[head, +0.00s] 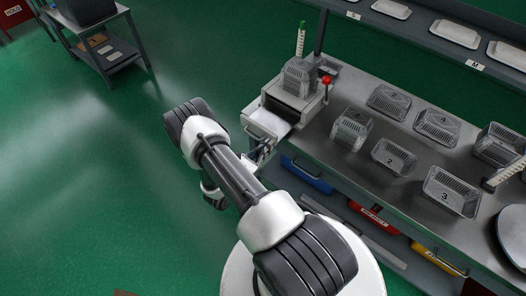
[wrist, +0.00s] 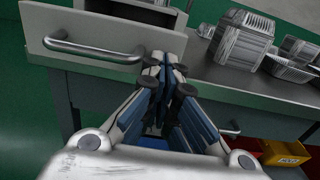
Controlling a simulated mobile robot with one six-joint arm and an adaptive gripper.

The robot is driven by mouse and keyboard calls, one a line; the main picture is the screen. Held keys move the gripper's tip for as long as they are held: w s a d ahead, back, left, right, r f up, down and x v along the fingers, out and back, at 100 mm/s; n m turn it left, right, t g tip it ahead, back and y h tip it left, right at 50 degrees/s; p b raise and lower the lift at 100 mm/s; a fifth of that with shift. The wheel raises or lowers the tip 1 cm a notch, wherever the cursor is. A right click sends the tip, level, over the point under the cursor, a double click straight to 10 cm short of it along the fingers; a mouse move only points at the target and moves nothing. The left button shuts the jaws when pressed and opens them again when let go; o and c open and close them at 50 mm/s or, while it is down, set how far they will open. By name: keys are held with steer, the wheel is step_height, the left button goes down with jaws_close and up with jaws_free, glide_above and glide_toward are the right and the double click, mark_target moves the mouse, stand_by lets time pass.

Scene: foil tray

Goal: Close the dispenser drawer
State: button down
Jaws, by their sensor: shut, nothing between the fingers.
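The dispenser (head: 285,103) stands at the left end of the steel bench, with a stack of foil trays on top and a red-knobbed lever at its side. Its drawer (head: 271,122) is pulled out toward my arm, its pale inside showing. In the wrist view the drawer's front (wrist: 45,22) and its metal bar handle (wrist: 95,50) are at upper left. My gripper (head: 265,148) is just in front of and below the drawer in the head view. In the wrist view my gripper (wrist: 172,62) is shut and empty, right of the handle; contact with the drawer front cannot be told.
Several numbered foil trays (head: 395,156) stand on the bench (head: 335,178) right of the dispenser. A shelf (head: 425,38) with trays runs behind. Blue (head: 306,174), red (head: 373,218) and yellow (head: 437,258) bins sit under the bench. Open green floor (head: 80,180) lies left.

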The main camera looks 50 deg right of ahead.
mark_target(285, 129)
steer(key=d+b, duration=0.1)
steer(key=d, duration=0.6)
steer(key=d+b, duration=0.1)
steer(key=d, duration=0.2)
steer(key=shift+w+d+f+b, duration=0.15)
steer(key=shift+w+d+b, duration=0.15)
steer(key=shift+d, duration=0.4)
steer(key=shift+w+a, duration=0.1)
